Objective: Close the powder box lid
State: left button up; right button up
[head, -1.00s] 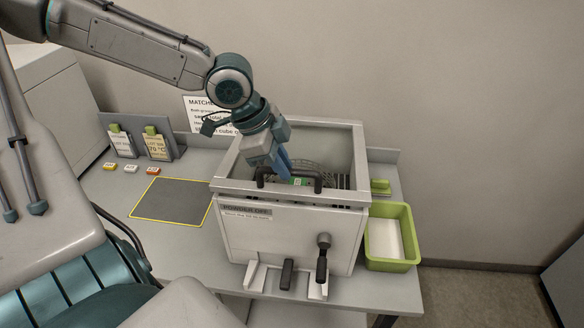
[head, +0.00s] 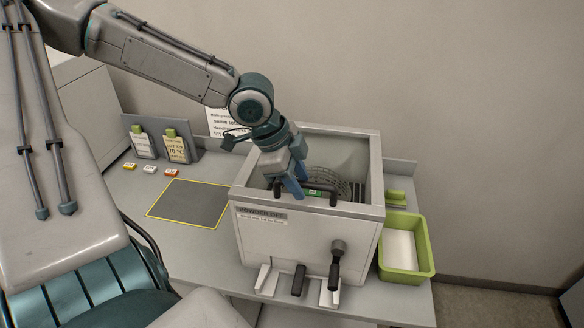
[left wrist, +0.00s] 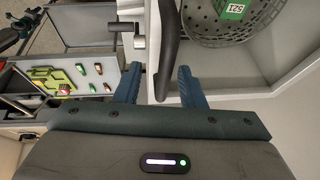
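The powder box (head: 305,245) is a pale grey box with a "POWDER OFF" label on its front. Its inside shows from above, with a round mesh basket (head: 328,180) and a green tag in it. A black bar handle (head: 320,198) runs along the front top edge; where the lid itself lies I cannot tell. My left gripper (head: 293,193) is at the left part of this handle, pointing down. In the left wrist view, its blue fingers (left wrist: 158,88) are spread, with the black handle (left wrist: 166,45) between them and space beside it. My right gripper is not in view.
A green bin (head: 430,250) with a white bottom stands right of the box. A yellow-edged dark mat (head: 190,203) lies to the left, with small coloured blocks (head: 150,169) and tag stands (head: 175,148) behind. A black lever (head: 335,268) sticks out of the box front.

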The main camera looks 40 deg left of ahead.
pick_arm(q)
jog(key=shift+a+r, duration=0.15)
jog(key=shift+r, duration=0.5)
jog(key=b+v, duration=0.1)
jog(key=v, duration=0.8)
jog(key=shift+s+a, duration=0.15)
jog(key=shift+s, duration=0.15)
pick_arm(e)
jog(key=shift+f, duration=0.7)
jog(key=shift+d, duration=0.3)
